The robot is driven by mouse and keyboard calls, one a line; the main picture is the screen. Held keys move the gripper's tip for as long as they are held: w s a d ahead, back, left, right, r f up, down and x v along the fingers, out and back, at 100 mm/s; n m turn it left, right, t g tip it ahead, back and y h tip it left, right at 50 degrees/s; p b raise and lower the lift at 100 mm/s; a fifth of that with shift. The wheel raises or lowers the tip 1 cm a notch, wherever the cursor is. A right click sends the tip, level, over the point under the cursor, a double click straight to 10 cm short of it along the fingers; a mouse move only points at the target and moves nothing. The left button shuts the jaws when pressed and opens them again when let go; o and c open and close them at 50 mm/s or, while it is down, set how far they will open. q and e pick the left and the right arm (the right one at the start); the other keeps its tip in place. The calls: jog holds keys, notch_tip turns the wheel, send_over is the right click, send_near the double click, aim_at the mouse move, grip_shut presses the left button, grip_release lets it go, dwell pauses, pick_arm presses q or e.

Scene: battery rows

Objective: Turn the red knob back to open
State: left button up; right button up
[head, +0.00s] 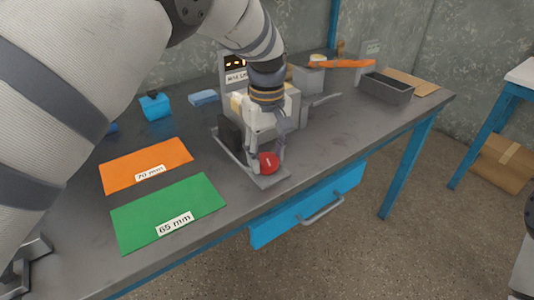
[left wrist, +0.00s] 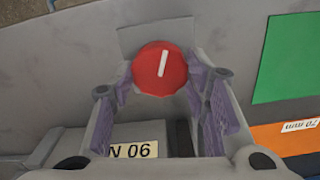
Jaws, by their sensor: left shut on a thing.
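The red knob (head: 269,163) sits at the front of a grey fixture plate (head: 272,181) near the table's front edge. In the left wrist view, the red knob (left wrist: 160,68) carries a white line that is nearly upright, leaning slightly right at the top. My left gripper (head: 268,158) reaches down from above, with its fingers at the knob. In the left wrist view my left gripper (left wrist: 162,85) has its two purple-padded fingers on either side of the knob, shut on it.
An orange mat (head: 130,170) marked 70 mm and a green mat (head: 140,225) marked 65 mm lie left of the fixture. A blue block (head: 155,107) stands behind them. A grey open bin (head: 388,90) stands at the right rear. A blue drawer (head: 345,193) hangs under the front edge.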

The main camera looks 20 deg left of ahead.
aim_at(267, 159)
pick_arm(q)
jog(key=shift+s+f+n, duration=0.1)
jog(key=shift+n, duration=1.8)
jog(key=o, duration=1.1)
jog(key=shift+o, duration=0.2)
notch_tip(267, 159, up, 12)
